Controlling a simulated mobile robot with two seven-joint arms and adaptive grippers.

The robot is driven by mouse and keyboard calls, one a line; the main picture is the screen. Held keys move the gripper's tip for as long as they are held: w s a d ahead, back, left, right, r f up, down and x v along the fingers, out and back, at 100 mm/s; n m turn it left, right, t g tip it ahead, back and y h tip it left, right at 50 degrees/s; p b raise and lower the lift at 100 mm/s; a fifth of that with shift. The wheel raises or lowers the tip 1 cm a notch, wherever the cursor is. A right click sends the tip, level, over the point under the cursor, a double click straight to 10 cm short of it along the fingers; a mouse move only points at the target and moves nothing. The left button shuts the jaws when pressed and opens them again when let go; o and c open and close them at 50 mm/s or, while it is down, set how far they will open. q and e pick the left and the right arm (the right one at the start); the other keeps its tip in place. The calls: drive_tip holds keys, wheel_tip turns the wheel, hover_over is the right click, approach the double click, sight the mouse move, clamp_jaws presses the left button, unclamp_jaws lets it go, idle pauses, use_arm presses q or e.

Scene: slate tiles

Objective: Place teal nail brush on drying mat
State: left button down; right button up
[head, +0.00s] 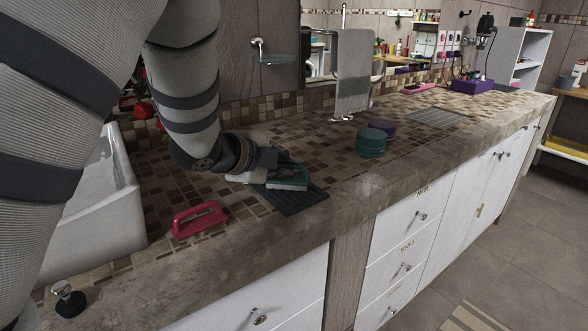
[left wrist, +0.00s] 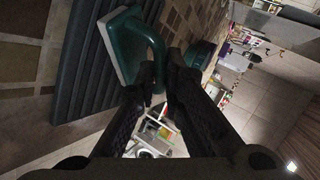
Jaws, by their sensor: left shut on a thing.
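The teal nail brush (head: 288,176) is at my left gripper (head: 268,168), over the dark ribbed drying mat (head: 300,201). In the left wrist view the fingers of my left gripper (left wrist: 160,88) are closed on the handle of the teal brush (left wrist: 124,42). Its pale underside faces the drying mat (left wrist: 72,75). The brush looks very close to the mat; I cannot tell whether they touch. The arm and gripper hide part of the brush in the head view. My right gripper is not in view.
A red brush-like item with a handle (head: 197,219) lies left of the mat. A white sink (head: 95,215) is at the left. The stone front edge (head: 350,196) runs close to the mat.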

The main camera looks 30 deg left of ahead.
use_arm(q)
drive_tip(key=shift+s+d+r, duration=0.15)
drive_tip(key=shift+s+d, duration=0.05)
drive_tip(key=shift+s, duration=0.15)
drive_tip(key=c, duration=1.7)
unclamp_jaws()
drive_tip(key=shift+w+a, duration=0.2)
drive_tip(key=shift+w, duration=0.1)
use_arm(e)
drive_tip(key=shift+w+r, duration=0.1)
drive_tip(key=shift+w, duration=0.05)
use_arm(q)
drive_tip(key=p+v, duration=0.2)
drive_tip(key=v, duration=1)
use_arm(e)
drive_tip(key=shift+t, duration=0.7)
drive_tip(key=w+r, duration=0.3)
